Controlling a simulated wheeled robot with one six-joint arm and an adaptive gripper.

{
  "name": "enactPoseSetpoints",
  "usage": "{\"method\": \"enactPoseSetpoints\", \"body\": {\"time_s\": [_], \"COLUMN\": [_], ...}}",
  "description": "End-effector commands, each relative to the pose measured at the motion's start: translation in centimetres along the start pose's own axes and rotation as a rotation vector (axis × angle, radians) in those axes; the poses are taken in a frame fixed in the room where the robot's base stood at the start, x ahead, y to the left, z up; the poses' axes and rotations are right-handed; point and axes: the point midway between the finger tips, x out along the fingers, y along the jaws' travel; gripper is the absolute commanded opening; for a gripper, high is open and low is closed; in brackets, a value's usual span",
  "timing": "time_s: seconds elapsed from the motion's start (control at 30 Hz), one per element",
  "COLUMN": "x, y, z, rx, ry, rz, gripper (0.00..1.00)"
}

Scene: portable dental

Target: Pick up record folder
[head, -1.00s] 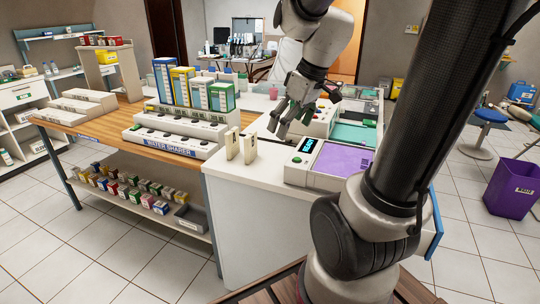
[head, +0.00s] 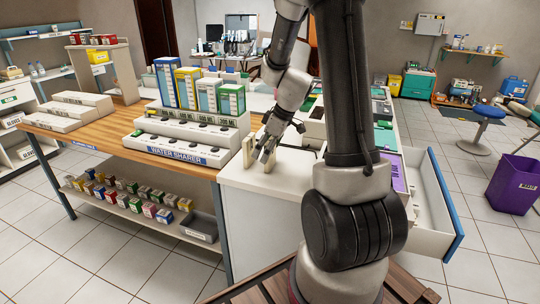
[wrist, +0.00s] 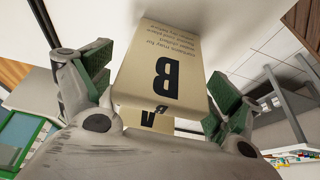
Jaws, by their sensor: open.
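Two upright cream folders stand on the white counter (head: 240,180). In the wrist view, the nearer folder (wrist: 148,75) bears a large black "B" and smaller print, upside down in the picture. The other folder (wrist: 148,119), marked "A", shows partly behind it. In the head view, one folder (head: 249,150) stands left of my gripper and the other is mostly covered by it. My gripper (head: 266,152) is open and low over the counter. In the wrist view, its green-padded fingers (wrist: 160,88) stand either side of folder B, with gaps visible.
A stepped white rack (head: 185,145) labelled "WATER SHARER" holds tall boxes just left of the folders. An open drawer (head: 432,205) with a blue front juts out at the right of the counter. A purple bin (head: 514,184) stands on the tiled floor.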

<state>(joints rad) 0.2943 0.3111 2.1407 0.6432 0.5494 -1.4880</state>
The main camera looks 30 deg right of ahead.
Motion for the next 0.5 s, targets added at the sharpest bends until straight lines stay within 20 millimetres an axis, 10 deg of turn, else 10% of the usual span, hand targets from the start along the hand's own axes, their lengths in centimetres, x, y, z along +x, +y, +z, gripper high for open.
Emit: {"method": "enactPoseSetpoints", "body": {"time_s": [0.27,0.5], "x": [0.39,0.38], "y": [0.00,-0.01], "z": [0.00,0.01], "rx": [0.000,0.000], "ry": [0.000,0.000], "rz": [0.001,0.000], "gripper": [0.91,0.47]}}
